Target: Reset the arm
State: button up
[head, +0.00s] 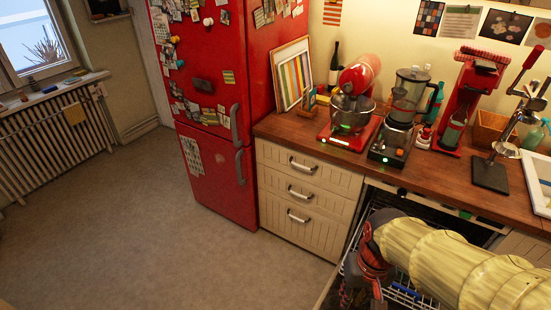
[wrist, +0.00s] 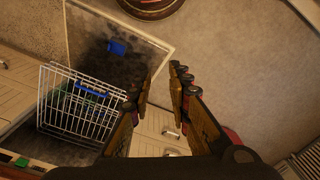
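My arm, in a pale yellow sleeve (head: 455,262), reaches in from the lower right of the head view. My gripper (head: 358,300) hangs at its end, dark and red, pointing down over the open dishwasher; its tips are hard to make out there. In the wrist view my gripper (wrist: 164,78) shows two fingers with a gap between their tips. Nothing is held between them. Floor and the pale cabinet fronts show behind the fingers.
The open dishwasher has a wire rack (wrist: 80,108) and a lowered door (wrist: 90,22) with a blue piece (wrist: 117,47) on it. Drawers (head: 303,195) and a wooden counter (head: 290,128) with appliances stand behind. A red fridge (head: 213,150) is further left. The floor (head: 130,235) is clear.

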notch_tip(320, 180, up, 14)
jog(key=s+t, duration=0.2)
jog(key=t, duration=0.3)
jog(key=shift+d+r+t, duration=0.25)
jog(key=shift+d+t, duration=0.05)
